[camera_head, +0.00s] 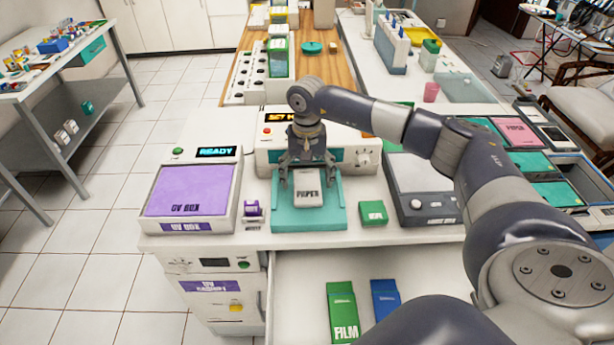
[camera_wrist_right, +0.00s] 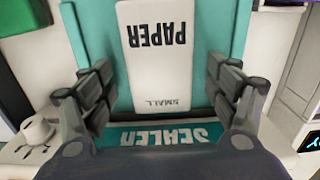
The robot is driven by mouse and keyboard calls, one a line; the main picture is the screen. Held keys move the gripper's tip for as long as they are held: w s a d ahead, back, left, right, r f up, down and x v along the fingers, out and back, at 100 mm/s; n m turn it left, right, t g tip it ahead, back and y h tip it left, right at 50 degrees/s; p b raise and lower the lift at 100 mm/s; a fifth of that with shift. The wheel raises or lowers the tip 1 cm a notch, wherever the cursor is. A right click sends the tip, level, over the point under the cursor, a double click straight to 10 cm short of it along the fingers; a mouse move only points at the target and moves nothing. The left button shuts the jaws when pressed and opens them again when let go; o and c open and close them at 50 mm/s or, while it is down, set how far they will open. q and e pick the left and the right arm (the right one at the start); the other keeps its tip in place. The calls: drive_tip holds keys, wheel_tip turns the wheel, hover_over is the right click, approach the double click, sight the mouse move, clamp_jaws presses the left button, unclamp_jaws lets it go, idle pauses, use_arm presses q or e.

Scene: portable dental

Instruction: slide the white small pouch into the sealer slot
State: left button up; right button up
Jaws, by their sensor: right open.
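The white small pouch (camera_head: 307,188), marked PAPER, lies on the teal tray (camera_head: 310,219) in front of the sealer. In the right wrist view the pouch (camera_wrist_right: 157,58) also shows SMALL and lies between my fingers. The sealer (camera_head: 268,158) stands behind the tray; its teal SEALER label (camera_wrist_right: 172,135) shows in the wrist view, and its slot is hidden behind my gripper. My right gripper (camera_head: 307,178) is open, with its fingers on either side of the pouch and gaps between them and its edges. My left gripper is not in view.
A purple-topped UV box (camera_head: 190,190) with a READY display stands left of the sealer. A small green box (camera_head: 373,212) and a grey device (camera_head: 422,190) are to the right. Below, an open drawer (camera_head: 290,285) holds green film (camera_head: 342,310) and a blue packet (camera_head: 385,298).

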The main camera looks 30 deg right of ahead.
wheel_tip(320, 180, up, 12)
idle(0.5)
